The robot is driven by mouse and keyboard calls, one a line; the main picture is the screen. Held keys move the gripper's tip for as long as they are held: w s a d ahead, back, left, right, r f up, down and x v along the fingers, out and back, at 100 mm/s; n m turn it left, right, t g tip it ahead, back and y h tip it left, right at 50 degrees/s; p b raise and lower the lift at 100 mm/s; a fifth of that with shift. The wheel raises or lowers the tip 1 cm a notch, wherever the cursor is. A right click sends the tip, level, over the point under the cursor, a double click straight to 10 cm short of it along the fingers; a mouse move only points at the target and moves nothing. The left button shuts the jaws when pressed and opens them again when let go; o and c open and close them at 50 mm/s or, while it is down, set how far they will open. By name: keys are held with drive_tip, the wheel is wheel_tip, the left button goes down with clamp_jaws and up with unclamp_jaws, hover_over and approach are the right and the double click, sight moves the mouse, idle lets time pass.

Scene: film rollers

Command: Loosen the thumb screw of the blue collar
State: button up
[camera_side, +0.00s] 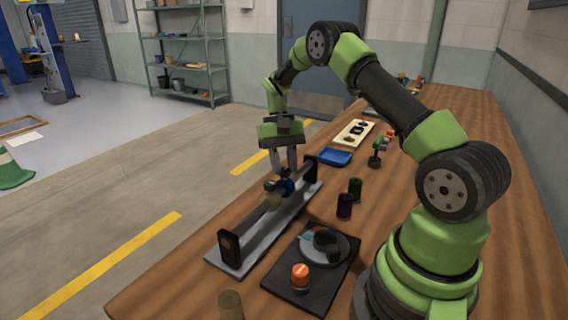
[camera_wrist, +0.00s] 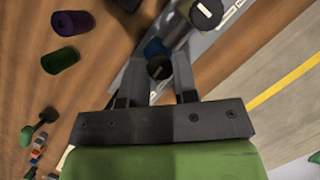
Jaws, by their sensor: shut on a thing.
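The blue collar (camera_side: 287,187) sits on a roller shaft held between two dark end brackets on a grey base (camera_side: 234,264). In the wrist view a blue edge of the collar (camera_wrist: 154,46) shows just beyond my fingertips. My gripper (camera_side: 285,173) points down at the collar from above. In the wrist view my gripper (camera_wrist: 159,66) has its two fingers on either side of a small dark round-headed thumb screw (camera_wrist: 159,70) and is shut on it. In the side view the fingers hide the screw.
Beside the roller stand purple (camera_side: 344,206) and green (camera_side: 355,189) cylinders. A dark plate (camera_side: 292,297) with a round disc and an orange-topped knob is in front. A blue tray (camera_side: 335,157) and a cream board (camera_side: 366,126) lie farther back. The table's left edge runs close to the roller base.

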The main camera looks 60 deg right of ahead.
drive_tip(key=o, duration=0.9)
drive_tip(key=v, duration=0.9)
drive_tip(key=shift+w+d+r, duration=0.1)
drive_tip(key=shift+w+r, duration=0.05)
drive_tip(key=shift+r, duration=0.25)
